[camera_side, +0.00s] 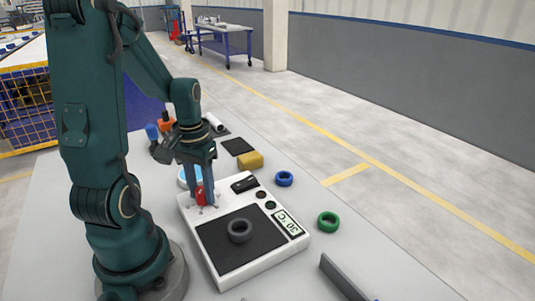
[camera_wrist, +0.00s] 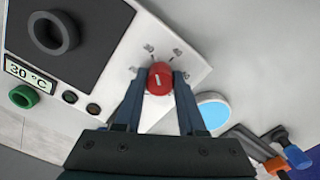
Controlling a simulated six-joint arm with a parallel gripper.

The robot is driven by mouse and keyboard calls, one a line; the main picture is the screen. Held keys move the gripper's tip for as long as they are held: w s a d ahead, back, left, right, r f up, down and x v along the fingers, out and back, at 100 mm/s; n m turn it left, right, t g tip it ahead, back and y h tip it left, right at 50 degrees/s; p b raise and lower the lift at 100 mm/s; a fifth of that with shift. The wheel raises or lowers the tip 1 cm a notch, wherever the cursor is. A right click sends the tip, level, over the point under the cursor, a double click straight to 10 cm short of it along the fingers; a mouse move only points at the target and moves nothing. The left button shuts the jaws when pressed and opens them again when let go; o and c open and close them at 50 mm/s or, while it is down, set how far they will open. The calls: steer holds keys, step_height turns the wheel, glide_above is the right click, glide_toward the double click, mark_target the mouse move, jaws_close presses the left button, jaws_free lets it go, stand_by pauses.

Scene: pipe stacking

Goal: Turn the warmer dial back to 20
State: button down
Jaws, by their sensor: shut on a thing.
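The warmer (camera_side: 262,272) is a white box with a dark plate (camera_side: 218,241) on top and a display (camera_side: 288,223) that reads 30 °C. Its red dial (camera_wrist: 159,79) sits at a corner of the top, with small marks around it and a white line on its face. In the side view the dial (camera_side: 199,194) is partly covered by my fingers. My gripper (camera_wrist: 159,84) is shut on the dial, one finger on each side. A dark grey ring (camera_side: 240,230) lies on the plate. It also shows in the wrist view (camera_wrist: 42,34).
A green ring (camera_side: 328,222) and a blue ring (camera_side: 284,179) lie on the table right of the warmer. A yellow block (camera_side: 250,160), a dark pad (camera_side: 238,146) and clamps (camera_side: 166,126) are behind. A grey bar (camera_side: 343,277) stands at front right.

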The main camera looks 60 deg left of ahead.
mark_target(202, 189)
steer(key=n, duration=1.3)
steer(key=shift+n, duration=0.4)
stand_by(0.3)
steer(key=c, duration=0.5)
jaws_free()
steer(key=shift+w+r, duration=0.1)
steer(key=shift+r, duration=2.5)
